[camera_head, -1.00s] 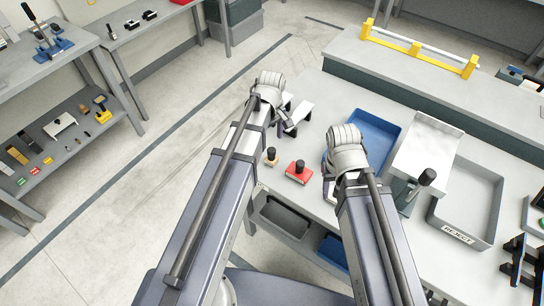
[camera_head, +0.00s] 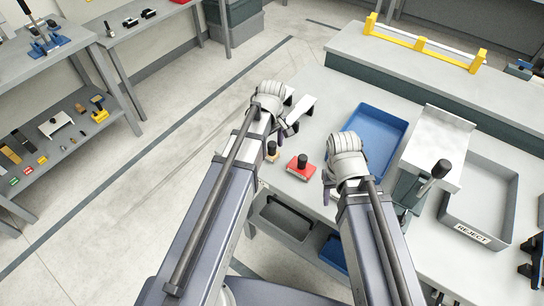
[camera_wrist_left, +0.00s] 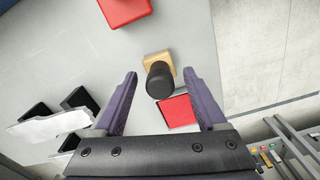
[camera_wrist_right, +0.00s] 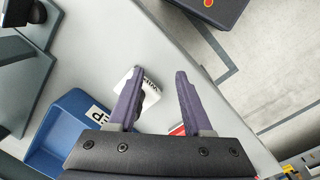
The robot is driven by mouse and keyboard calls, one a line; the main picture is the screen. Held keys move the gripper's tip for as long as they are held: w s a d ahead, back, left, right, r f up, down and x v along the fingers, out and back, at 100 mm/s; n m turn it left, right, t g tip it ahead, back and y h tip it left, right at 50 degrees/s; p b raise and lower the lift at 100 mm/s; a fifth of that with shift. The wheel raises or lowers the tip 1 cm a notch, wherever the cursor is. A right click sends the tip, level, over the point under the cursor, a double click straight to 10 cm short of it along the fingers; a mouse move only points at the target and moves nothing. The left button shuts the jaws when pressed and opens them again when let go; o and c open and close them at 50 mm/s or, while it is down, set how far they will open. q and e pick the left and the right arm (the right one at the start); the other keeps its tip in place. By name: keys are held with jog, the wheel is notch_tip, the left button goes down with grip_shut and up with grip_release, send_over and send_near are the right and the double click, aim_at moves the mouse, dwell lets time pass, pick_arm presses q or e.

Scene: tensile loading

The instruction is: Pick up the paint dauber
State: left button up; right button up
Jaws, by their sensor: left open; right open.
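The paint dauber appears to be the tan block with a black knob (camera_head: 271,150), standing on the grey table and partly hidden by my left arm. In the left wrist view its black knob (camera_wrist_left: 160,82) shows between the finger lines of my left gripper (camera_wrist_left: 160,73). The fingers are open, and I cannot tell how far above the dauber they are. In the head view, the left gripper's fingers are mostly hidden behind its wrist. My right gripper (camera_wrist_right: 160,72) is open and empty, over the table near a white label card (camera_wrist_right: 150,92).
A red block with a black knob (camera_head: 301,168) stands right of the dauber. A red pad (camera_wrist_left: 178,111) lies close beside the dauber. A blue tray (camera_head: 402,127), a grey reject tray (camera_head: 510,205) and white brackets (camera_head: 299,110) are nearby. The table's edge is close to the dauber.

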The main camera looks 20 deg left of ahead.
pick_arm(q)
grip_shut()
dwell(0.6)
